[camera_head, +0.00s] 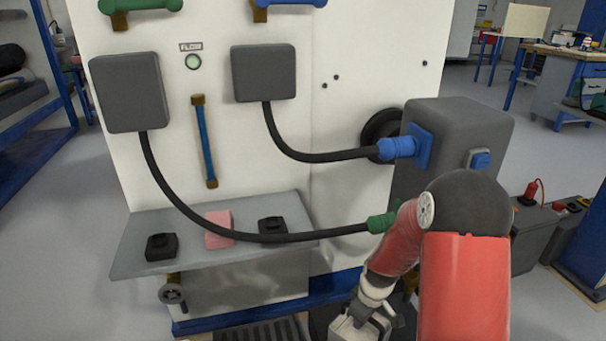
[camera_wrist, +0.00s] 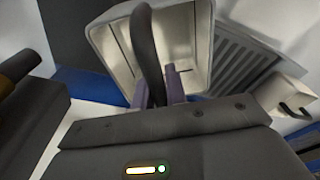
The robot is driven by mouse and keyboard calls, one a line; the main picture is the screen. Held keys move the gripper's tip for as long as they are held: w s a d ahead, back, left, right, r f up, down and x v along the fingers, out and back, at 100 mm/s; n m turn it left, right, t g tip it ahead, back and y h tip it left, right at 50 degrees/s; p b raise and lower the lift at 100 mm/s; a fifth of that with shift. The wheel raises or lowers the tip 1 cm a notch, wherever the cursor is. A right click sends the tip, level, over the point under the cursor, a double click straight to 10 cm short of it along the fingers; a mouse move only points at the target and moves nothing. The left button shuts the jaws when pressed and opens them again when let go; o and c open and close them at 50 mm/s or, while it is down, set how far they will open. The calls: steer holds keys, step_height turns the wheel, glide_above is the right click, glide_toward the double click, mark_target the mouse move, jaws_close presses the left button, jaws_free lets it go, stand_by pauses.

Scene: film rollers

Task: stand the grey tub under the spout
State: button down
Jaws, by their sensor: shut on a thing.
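The grey tub (camera_wrist: 205,50) fills the upper middle of the wrist view, its open mouth and pale inside facing my camera.
A slatted grate (camera_wrist: 245,62) lies right of the tub and also shows at the head view's bottom edge. A grey shelf (camera_head: 140,240) holds a pink block (camera_head: 218,229) and two black pieces. A handwheel (camera_head: 172,293) is below it. A black cable (camera_head: 310,236) hangs near my arm.

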steer(key=m, duration=0.4)
steer(key=shift+s+r, duration=0.1)
steer(key=shift+r, duration=0.2)
steer(key=m, duration=0.3)
steer(key=m+h, duration=0.1)
steer(key=m, duration=0.1)
steer(key=shift+s+r, duration=0.1)
steer(key=shift+r, duration=0.25)
steer(key=n, duration=0.3)
steer(key=shift+f+n+y, duration=0.3)
steer(key=shift+f, duration=0.05)
steer(key=n, duration=0.5)
steer(key=f+n+g, duration=0.1)
steer(key=n, duration=0.5)
steer(key=w+f+n, duration=0.1)
steer(key=n, duration=0.5)
steer(key=shift+y, duration=0.4)
